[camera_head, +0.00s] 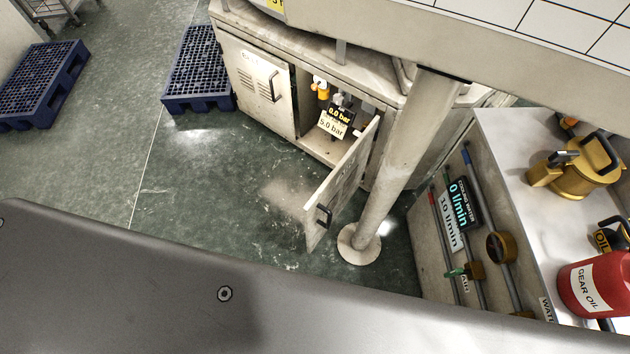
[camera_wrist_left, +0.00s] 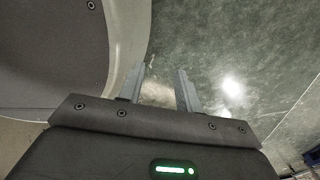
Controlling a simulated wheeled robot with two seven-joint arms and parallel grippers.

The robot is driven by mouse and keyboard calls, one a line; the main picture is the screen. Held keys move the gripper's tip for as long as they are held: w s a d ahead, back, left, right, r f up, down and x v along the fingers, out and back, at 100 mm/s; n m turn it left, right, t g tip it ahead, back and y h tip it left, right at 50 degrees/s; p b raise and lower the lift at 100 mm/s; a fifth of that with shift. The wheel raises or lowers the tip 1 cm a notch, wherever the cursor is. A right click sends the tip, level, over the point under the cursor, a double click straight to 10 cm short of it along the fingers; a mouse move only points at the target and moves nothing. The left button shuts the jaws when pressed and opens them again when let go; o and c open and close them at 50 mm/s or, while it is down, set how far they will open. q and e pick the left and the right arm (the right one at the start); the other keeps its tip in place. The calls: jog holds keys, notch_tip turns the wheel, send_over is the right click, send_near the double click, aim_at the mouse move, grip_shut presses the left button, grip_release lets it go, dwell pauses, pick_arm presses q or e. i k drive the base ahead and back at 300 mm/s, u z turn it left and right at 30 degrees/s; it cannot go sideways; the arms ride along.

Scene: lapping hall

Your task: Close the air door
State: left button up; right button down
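The open cabinet door (camera_head: 344,186) stands swung out towards me from the right-hand opening of the cabinet in the head view, with a dark handle (camera_head: 324,216) near its lower free end. Inside the opening, a display (camera_head: 338,117) reads 0.0 bar above a 5.0 bar sign. The door's own name label is not visible. My left gripper (camera_wrist_left: 161,75) shows only in the left wrist view; its two fingers are apart with nothing between them, above the green floor. It is out of the head view, so its distance to the door is unclear. My right gripper is not in view.
A shut door (camera_head: 256,82) with a handle is left of the opening. A pale post (camera_head: 402,165) with a round foot stands right of the open door. Blue pallets (camera_head: 200,70) lie at left. A bench (camera_head: 515,140) with cans is at right. Floor left of the door is clear.

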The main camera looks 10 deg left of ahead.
aim_at(328, 202)
jog(key=u, duration=1)
jog(key=k, duration=0.75)
jog(key=z, duration=0.95)
